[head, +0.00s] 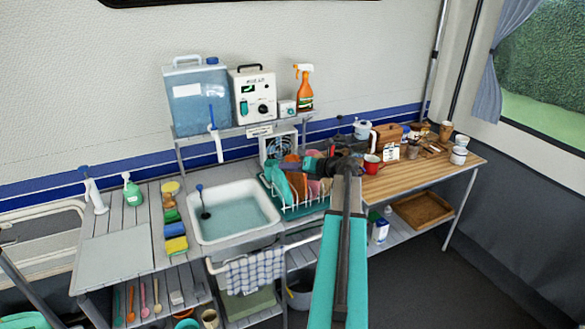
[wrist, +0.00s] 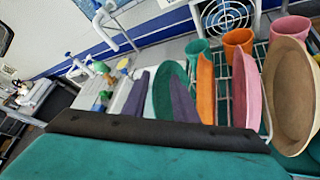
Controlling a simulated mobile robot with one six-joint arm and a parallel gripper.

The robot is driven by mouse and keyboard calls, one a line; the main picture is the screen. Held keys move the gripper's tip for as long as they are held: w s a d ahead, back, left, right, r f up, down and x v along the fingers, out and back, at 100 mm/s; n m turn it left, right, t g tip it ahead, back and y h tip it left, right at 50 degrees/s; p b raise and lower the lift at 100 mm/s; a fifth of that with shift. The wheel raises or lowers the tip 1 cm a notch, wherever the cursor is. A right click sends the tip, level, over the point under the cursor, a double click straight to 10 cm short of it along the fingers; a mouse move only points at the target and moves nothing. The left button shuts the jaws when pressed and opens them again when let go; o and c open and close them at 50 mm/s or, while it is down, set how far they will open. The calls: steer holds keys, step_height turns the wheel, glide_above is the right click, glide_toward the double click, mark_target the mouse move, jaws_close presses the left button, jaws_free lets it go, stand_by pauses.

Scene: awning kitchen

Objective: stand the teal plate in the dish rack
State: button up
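The teal plate (wrist: 166,82) stands on edge in the dish rack (head: 297,209), at the left end of a row of dishes. It also shows in the head view (head: 282,186), below my gripper. My gripper (wrist: 160,100) reaches down over the rack from the right. Its two purple-grey fingers are spread, one on each side of the plate. The plate's lower edge is hidden.
An orange plate (wrist: 206,88), a pink plate (wrist: 245,88) and a tan oval dish (wrist: 291,90) stand to the right in the rack. Teal (wrist: 197,48), orange (wrist: 237,40) and pink cups (wrist: 290,29) sit behind. The sink (head: 234,212) lies left; a wooden counter (head: 415,178) lies right.

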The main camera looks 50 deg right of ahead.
steer(key=shift+s, duration=0.1)
steer(key=b+v, duration=0.3)
steer(key=v, duration=1)
steer(key=shift+s+r, duration=0.2)
steer(key=shift+s, duration=0.1)
stand_by(1.1)
